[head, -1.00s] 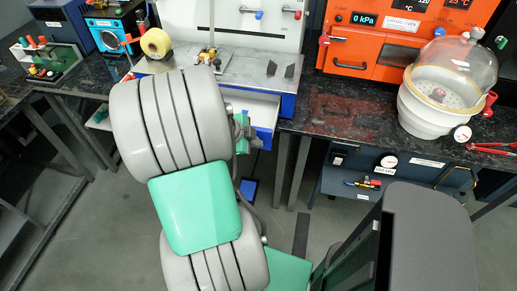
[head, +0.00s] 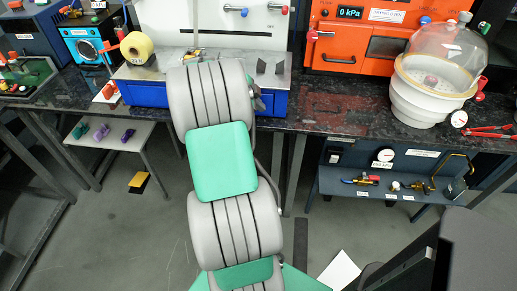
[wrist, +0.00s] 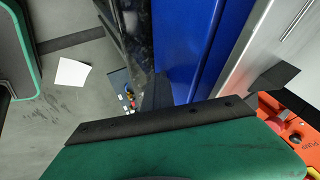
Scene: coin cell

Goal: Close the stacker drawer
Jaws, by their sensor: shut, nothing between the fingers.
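The stacker is the white machine with a grey steel deck (head: 160,72) and a blue base (head: 140,93) on the bench. Its drawer's blue front (head: 272,104) looks flush with the base to the right of my arm, and no drawer interior shows. The wrist view shows blue stacker surface (wrist: 188,45) close ahead, beside the steel deck (wrist: 235,75). My gripper (wrist: 157,92) is shut and empty, close to the blue face; contact cannot be told. In the head view my arm hides the gripper and part of the base.
An orange vacuum oven (head: 360,45) and a glass-domed desiccator (head: 428,88) stand to the right. A low shelf with fittings (head: 385,183) is under the bench. The floor at left is mostly clear.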

